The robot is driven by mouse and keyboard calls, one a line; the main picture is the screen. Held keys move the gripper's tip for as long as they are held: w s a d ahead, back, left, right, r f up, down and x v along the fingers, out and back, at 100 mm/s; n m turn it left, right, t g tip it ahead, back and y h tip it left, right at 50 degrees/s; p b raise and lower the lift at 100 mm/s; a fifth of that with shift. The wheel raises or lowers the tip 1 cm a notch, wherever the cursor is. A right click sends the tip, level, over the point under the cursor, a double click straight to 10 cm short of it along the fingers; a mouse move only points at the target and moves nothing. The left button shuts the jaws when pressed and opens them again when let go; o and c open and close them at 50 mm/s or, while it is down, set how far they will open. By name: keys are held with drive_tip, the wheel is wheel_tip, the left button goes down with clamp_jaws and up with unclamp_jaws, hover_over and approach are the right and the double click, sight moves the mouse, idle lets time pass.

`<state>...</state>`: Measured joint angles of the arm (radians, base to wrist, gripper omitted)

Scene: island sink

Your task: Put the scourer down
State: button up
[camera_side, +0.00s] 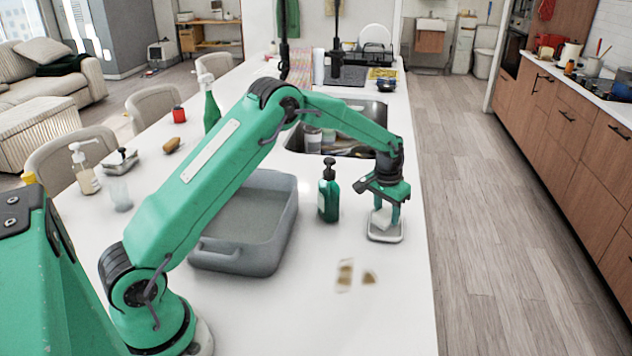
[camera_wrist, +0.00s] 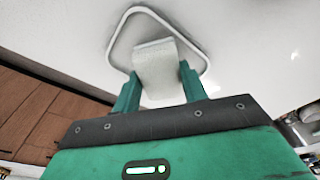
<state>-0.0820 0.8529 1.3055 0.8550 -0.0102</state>
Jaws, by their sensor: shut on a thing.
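The scourer (camera_side: 382,217) is a pale, whitish block. My gripper (camera_side: 387,213) points down and is shut on it. In the wrist view the scourer (camera_wrist: 157,66) sits between the two green fingers of my gripper (camera_wrist: 160,92). A small white dish with a raised rim (camera_side: 386,238) stands on the white counter below. In the wrist view the dish's rim (camera_wrist: 112,52) surrounds the far part of the scourer. I cannot tell whether the scourer touches the dish.
A green pump bottle (camera_side: 328,195) stands left of the dish, with a grey basin (camera_side: 240,256) further left. The sink (camera_side: 345,148) is behind. Brownish stains (camera_side: 345,274) lie on the counter (camera_side: 385,305) in front. The counter's right edge is close to the dish.

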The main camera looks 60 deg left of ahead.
sight(383, 214)
drive_tip(key=shift+f, duration=0.55)
drive_tip(key=o, duration=0.9)
drive_tip(key=shift+o, duration=0.2)
drive_tip(key=shift+r, duration=0.1)
wheel_tip(383, 214, up, 13)
drive_tip(key=s, duration=0.1)
drive_tip(key=shift+s, duration=0.25)
